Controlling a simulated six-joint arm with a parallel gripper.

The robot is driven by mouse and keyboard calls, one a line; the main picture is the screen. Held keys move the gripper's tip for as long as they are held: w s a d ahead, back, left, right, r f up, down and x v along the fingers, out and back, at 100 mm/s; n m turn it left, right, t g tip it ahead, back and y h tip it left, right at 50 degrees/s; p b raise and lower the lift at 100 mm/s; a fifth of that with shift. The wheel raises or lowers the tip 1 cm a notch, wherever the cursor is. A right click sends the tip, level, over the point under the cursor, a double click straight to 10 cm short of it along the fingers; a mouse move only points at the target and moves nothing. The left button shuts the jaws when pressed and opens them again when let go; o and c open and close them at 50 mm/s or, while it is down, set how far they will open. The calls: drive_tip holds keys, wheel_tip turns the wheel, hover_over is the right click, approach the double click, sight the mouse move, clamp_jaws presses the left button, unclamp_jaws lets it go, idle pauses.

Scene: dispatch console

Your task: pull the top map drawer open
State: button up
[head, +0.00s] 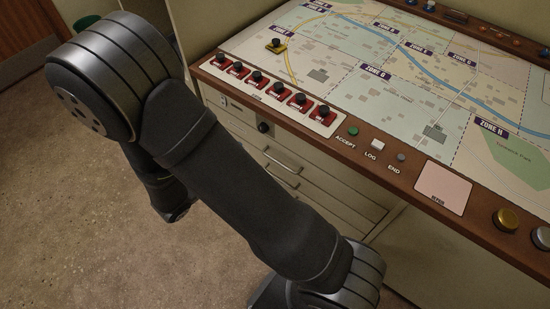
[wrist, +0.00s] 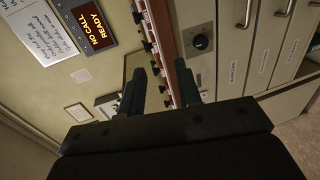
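The cabinet under the map console has a stack of pale drawers with bar handles. The upper visible handle, on what looks like the top map drawer (head: 284,162), shows just right of my arm in the head view. In the wrist view, turned sideways, this drawer front (wrist: 232,50) stands right of the panel with a black knob, and looks shut. My gripper (wrist: 161,75) is open and empty. Its fingers point toward the console edge, left of the drawer handles and apart from them.
The console top (head: 405,72) with its map and red switches overhangs the drawers. A lit display (wrist: 90,25) is on the wall side. The floor (head: 90,230) left of the cabinet is clear.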

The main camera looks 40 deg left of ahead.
wheel_tip(320, 180, down, 22)
drive_tip(key=r, duration=0.1)
drive_tip(key=x, duration=1.7)
drive_tip(key=shift+w+f, duration=0.2)
drive_tip(key=shift+w, duration=0.05)
drive_tip(key=shift+c, duration=0.2)
clamp_jaws()
